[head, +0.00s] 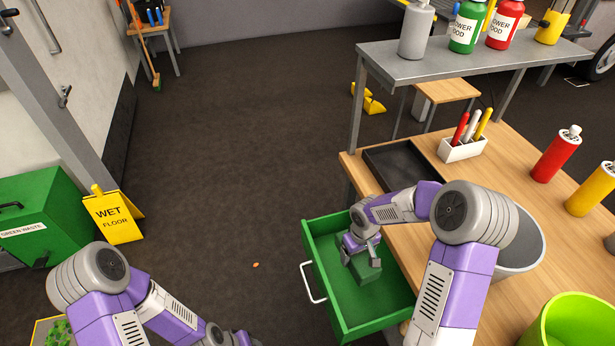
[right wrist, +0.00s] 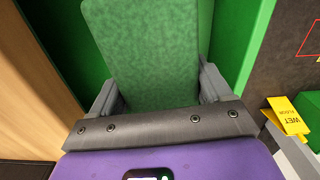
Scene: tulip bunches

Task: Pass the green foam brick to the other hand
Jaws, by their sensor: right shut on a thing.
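The green foam brick (right wrist: 145,55) fills the middle of the right wrist view, between the two grey fingers of my right gripper (right wrist: 155,95). In the head view my right gripper (head: 361,258) reaches down into the open green drawer, shut on the brick (head: 371,275). The brick is inside the drawer's outline; I cannot tell whether it touches the drawer floor. My left arm comes in at the lower left of the head view, and its gripper is cut off by the bottom edge.
The green drawer (head: 312,250) stands out from the wooden table (head: 515,165), with walls around my right gripper. A black tray (head: 390,165), a white pen holder (head: 462,150) and a grey bucket (head: 525,245) stand on the table. The floor left of the drawer is mostly clear.

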